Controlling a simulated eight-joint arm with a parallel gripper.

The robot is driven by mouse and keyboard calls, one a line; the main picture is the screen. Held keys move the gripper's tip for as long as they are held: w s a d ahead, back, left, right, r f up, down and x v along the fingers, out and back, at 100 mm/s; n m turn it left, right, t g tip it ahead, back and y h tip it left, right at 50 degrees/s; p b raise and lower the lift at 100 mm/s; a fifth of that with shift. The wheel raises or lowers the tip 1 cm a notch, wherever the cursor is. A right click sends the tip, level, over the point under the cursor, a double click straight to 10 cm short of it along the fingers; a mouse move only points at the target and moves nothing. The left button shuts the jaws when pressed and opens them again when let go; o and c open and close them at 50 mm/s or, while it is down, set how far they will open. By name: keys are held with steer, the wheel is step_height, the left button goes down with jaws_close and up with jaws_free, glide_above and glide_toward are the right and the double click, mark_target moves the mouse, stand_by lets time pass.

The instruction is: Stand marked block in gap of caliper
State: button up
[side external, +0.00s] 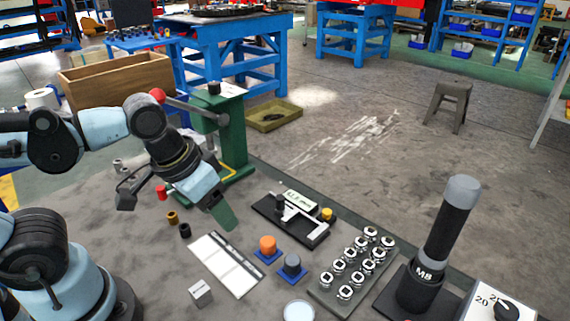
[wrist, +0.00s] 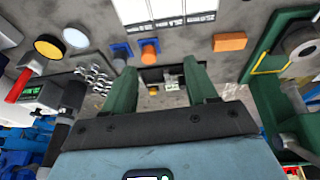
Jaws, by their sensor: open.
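The caliper (side external: 298,214) lies on a dark base, with a light display and a yellow knob at its right end. It also shows between my fingers, farther off, in the wrist view (wrist: 168,84). Its gap is too small to make out. A small grey cube (side external: 200,292) with a dark mark on top sits at the near end of the white card; it may be the marked block. My gripper (side external: 222,216) has green fingers, spread and empty in the wrist view (wrist: 160,84).
An orange block (wrist: 230,41) lies between the white card (side external: 225,263) and the green stand (side external: 232,135). Orange (side external: 267,245) and grey (side external: 291,265) cylinders stand on blue bases near the caliper. A tray of round metal parts (side external: 352,264) and the tall M8 post (side external: 437,240) are right.

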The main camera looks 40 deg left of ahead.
steer(key=w+a+t, duration=0.1)
steer(key=w+a+r+t, duration=0.1)
steer(key=w+a, duration=0.1)
steer(key=w+a+t, duration=0.1)
steer(key=w+a, duration=0.1)
steer(key=shift+r+y, duration=0.25)
steer(key=shift+y, duration=0.15)
steer(key=g, duration=0.7)
glide_above(199, 289)
steer(key=shift+s+d+f, duration=0.1)
steer(key=shift+f, duration=1.65)
steer(key=shift+s+d+f, duration=0.1)
steer(key=shift+f, duration=1.65)
steer(key=shift+w+a+f, duration=0.15)
steer(key=shift+f, duration=0.7)
steer(key=shift+w+a+f, duration=0.1)
steer(key=shift+w+f, duration=0.05)
steer(key=shift+f, duration=1.6)
